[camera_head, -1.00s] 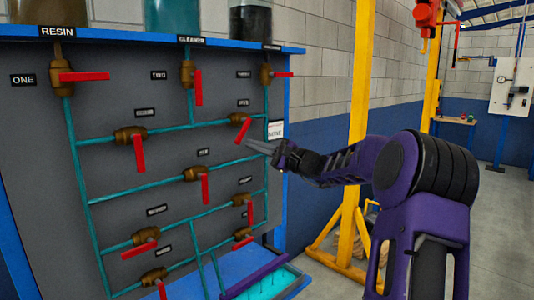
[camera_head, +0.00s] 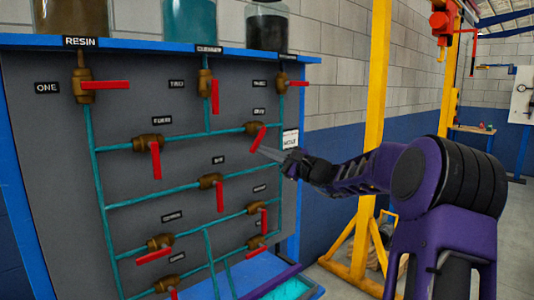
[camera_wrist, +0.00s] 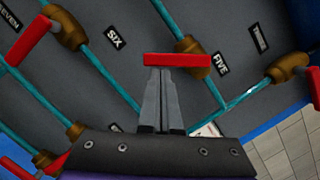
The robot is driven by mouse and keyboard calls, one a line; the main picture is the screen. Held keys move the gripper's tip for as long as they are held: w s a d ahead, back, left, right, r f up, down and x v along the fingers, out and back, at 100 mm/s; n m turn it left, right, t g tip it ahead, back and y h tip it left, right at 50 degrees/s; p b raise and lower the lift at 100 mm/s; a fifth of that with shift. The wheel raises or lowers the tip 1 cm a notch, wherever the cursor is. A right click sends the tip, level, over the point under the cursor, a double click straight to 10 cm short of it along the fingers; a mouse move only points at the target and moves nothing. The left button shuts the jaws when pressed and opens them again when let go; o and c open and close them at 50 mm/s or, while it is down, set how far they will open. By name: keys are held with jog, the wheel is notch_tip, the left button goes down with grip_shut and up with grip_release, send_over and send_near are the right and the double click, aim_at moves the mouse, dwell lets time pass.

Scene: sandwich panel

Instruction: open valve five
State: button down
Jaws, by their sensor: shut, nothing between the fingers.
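Valve five has a brass body (camera_head: 252,128) and a red handle (camera_head: 257,139) on the grey panel, at the upper right. The handle slants down to the left. In the wrist view the FIVE label (camera_wrist: 221,64) lies beside the brass body, and the red handle (camera_wrist: 177,60) crosses just ahead of my fingertips. My gripper (camera_head: 264,151) reaches in from the right, its fingers together and empty. Its tips (camera_wrist: 160,72) are at the handle, left of its middle in the wrist view; whether they touch it I cannot tell.
Other red-handled valves surround it: valve six (camera_head: 210,181) below left, valve one (camera_head: 84,87) far left, and one near the top right (camera_head: 283,88). Teal pipes (camera_head: 205,132) join them. A yellow frame (camera_head: 372,120) stands behind my arm.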

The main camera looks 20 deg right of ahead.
aim_at(255, 144)
jog(key=shift+a+m, duration=0.25)
jog(key=shift+m, duration=0.25)
jog(key=m, duration=0.1)
jog(key=a+m+t, duration=0.1)
jog(key=m, duration=0.1)
jog(key=r+m+p, duration=0.1)
jog(key=shift+s+a+r+h, duration=0.1)
jog(key=shift+s+a+h, duration=0.25)
jog(key=shift+h, duration=0.05)
jog(key=m, duration=0.1)
jog(key=a+r+m+p, duration=0.1)
jog(key=m, duration=0.1)
jog(key=m+t+h, duration=0.1)
jog(key=m, duration=0.1)
jog(key=shift+s+a+r+p, duration=0.15)
jog(key=shift+s+r+p, duration=0.1)
jog(key=shift+p, duration=0.1)
jog(key=shift+a+h, duration=0.1)
jog(key=shift+h, duration=0.2)
jog(key=shift+r, duration=0.2)
jog(key=shift+f, duration=0.15)
